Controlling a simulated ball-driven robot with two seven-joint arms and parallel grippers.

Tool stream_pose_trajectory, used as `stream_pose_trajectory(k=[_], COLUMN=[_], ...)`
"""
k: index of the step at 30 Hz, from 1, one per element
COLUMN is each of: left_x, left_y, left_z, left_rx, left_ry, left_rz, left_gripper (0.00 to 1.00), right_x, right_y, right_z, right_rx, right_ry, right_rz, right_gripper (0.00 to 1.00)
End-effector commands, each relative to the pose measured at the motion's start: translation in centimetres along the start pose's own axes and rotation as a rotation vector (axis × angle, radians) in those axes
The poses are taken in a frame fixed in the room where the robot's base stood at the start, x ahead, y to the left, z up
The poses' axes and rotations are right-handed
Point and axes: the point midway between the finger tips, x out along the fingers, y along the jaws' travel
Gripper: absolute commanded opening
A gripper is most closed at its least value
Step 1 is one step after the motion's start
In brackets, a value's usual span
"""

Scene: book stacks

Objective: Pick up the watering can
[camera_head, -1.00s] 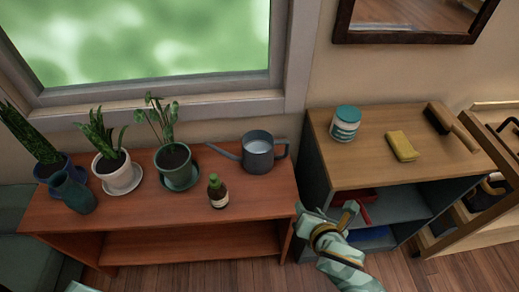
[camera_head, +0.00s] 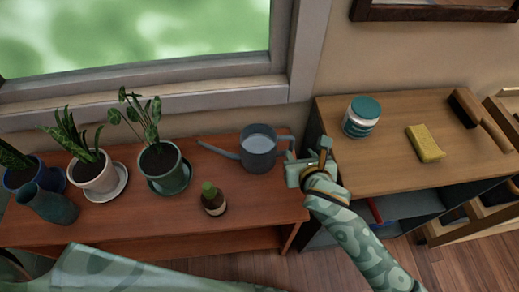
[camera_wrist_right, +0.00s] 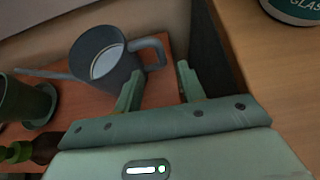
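The grey watering can (camera_head: 258,150) stands upright on the right part of the reddish wooden bench (camera_head: 120,228), its spout to the left and its handle to the right. My right gripper (camera_head: 306,153) is beside the handle, at the bench's right end. In the right wrist view the two fingers (camera_wrist_right: 160,85) are apart, with the watering can (camera_wrist_right: 103,60) just beyond them and its handle near the gap. Nothing is held between the fingers. My left gripper is not seen in these views.
A brown bottle (camera_head: 213,199) stands in front of the can. Potted plants (camera_head: 160,165) and a blue-grey vase (camera_head: 48,205) stand to the left. The cabinet (camera_head: 380,165) on the right carries a jar (camera_head: 361,118), a yellow sponge (camera_head: 425,143) and a brush (camera_head: 466,108).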

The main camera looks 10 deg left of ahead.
Motion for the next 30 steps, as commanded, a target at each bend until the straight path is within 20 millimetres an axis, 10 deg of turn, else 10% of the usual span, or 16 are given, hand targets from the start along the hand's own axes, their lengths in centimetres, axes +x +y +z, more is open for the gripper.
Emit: stream_pose_trajectory(k=[18,28,30], left_x=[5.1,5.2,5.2], left_y=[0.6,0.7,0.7], left_z=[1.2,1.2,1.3], left_rx=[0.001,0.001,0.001], left_ry=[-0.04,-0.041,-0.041], left_rz=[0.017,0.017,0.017], left_gripper=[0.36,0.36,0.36], right_x=[9.3,9.9,9.9], right_y=[0.1,0.1,0.1], right_z=[-0.5,0.1,0.1], right_rx=[0.003,0.001,0.001], right_ry=[0.003,-0.001,-0.001], right_rz=[0.002,0.002,0.002], right_gripper=[0.4,0.4,0.2])
